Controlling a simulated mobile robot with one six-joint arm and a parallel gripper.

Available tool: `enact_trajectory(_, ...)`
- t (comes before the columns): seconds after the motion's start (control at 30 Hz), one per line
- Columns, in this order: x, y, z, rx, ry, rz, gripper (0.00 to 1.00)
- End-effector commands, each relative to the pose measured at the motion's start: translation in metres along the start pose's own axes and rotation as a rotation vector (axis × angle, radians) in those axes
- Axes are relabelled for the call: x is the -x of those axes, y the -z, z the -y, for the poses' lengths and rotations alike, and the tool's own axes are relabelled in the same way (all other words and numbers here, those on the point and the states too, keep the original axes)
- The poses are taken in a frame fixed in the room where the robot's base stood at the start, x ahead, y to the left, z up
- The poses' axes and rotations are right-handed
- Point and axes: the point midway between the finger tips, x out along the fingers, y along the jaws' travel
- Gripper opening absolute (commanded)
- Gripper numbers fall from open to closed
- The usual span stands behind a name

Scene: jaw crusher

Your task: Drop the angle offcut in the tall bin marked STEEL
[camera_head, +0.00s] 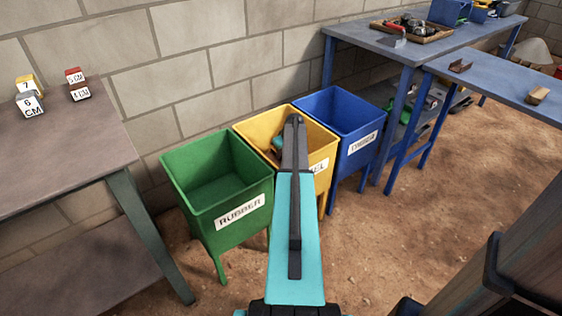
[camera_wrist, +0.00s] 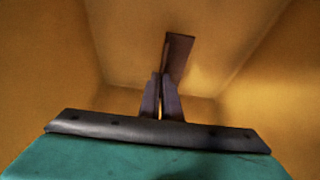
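The yellow bin (camera_head: 246,131) stands between two other tall bins. My arm hides most of its label, and only the last letters, which look like "EL", show. My gripper (camera_wrist: 162,90) is down inside it, with yellow walls all around in the wrist view. The fingers are close together on a dark brown metal piece, the angle offcut (camera_wrist: 178,56), which sticks out beyond their tips. In the head view the fingers and the offcut are hidden by the bin and my arm.
A green bin (camera_head: 204,200) marked RUBBER stands left, and a blue bin (camera_head: 340,120) right, its label hard to read. A brown table (camera_head: 60,150) with small marked blocks is at left. A blue table (camera_head: 500,85) holds a small brown bracket (camera_head: 460,66) and a wooden block (camera_head: 538,95).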

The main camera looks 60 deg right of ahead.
Motion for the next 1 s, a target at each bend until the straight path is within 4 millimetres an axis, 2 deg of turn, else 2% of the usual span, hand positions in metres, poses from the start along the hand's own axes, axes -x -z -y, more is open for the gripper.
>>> enact_trajectory(0.1, -0.016, -0.007, 0.0, -0.001, 0.001, 0.001, 0.0)
enact_trajectory(0.3, -0.035, -0.014, -0.001, -0.001, 0.0, -0.001, 0.0)
enact_trajectory(0.8, -0.04, -0.017, -0.001, -0.002, 0.0, -0.001, 0.0)
enact_trajectory(0.9, -0.04, -0.018, -0.001, -0.002, 0.0, 0.0, 0.19)
enact_trajectory(0.93, -0.04, -0.018, -0.001, -0.002, 0.0, 0.0, 0.22)
enact_trajectory(1.0, -0.04, -0.018, -0.001, -0.002, 0.0, 0.0, 0.22)
